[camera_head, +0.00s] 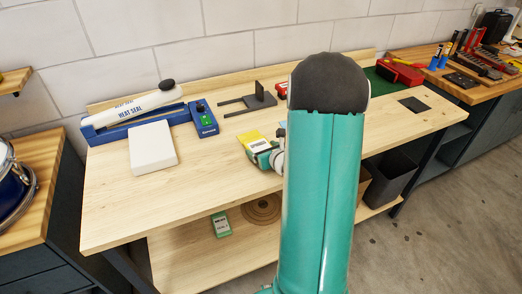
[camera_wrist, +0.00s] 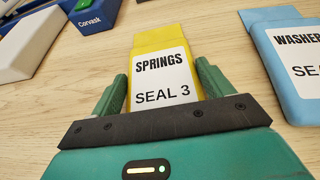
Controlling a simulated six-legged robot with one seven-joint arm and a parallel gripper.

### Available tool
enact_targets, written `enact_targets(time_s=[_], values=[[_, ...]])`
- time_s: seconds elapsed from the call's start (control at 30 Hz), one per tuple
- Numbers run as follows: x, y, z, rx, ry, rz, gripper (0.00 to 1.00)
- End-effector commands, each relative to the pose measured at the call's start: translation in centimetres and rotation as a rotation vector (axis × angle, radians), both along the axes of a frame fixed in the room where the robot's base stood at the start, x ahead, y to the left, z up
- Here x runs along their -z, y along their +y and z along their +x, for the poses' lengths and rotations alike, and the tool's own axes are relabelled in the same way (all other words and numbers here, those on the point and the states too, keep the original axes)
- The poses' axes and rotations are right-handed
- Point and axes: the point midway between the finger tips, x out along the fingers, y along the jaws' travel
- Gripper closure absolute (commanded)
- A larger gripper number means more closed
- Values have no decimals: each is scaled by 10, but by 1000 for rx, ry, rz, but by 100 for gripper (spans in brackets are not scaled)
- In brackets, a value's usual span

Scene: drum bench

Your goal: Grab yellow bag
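The yellow bag (camera_wrist: 160,42) has a white label reading "SPRINGS SEAL 3" and lies on the wooden bench top (camera_head: 210,170). In the head view the yellow bag (camera_head: 251,138) shows just left of my arm. My gripper (camera_wrist: 164,80) is open, with one green finger on each side of the bag's near part. The fingers sit close to the bag's edges; whether they touch it is unclear. The bag's near end is hidden behind the gripper's dark bar. In the head view my gripper (camera_head: 262,154) is partly hidden by my arm.
A light blue bag (camera_wrist: 290,50) labelled "WASHER" lies right of the yellow one. A white block (camera_head: 152,147), a blue heat sealer (camera_head: 130,115), a small blue device (camera_head: 203,118) and a dark bracket (camera_head: 259,97) stand on the bench. Bare wood lies at front left.

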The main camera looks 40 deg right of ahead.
Motion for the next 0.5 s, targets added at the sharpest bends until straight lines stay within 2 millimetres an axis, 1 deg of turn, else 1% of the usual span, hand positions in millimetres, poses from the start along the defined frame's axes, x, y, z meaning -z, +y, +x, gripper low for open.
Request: enact_targets(time_s=[0.33,0.5], values=[[-3,0,0,0,-1,-1,44],[-17,0,1,-2,-3,-3,44]])
